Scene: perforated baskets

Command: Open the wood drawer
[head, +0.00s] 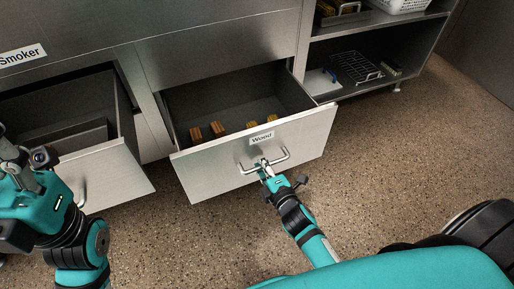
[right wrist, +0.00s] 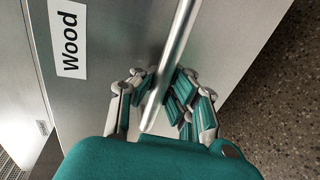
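The wood drawer (head: 215,165), with a "Wood" label (head: 262,138), stands pulled out of the steel cabinet in the head view. Several wooden blocks (head: 218,129) lie inside it. Its bar handle (head: 283,157) is on the front; the handle also crosses the right wrist view (right wrist: 175,50). My right gripper (head: 264,167) is at the handle, with its fingers closed in on both sides of the bar in the right wrist view (right wrist: 166,85). My left gripper (head: 18,165) is at the left edge, above the neighbouring drawer; its fingers cannot be made out.
A second drawer (head: 115,178) to the left also stands open. An open shelf (head: 335,95) with a wire rack (head: 358,68) and a white basket (head: 402,5) is at the upper right. The speckled floor (head: 400,150) to the right is clear.

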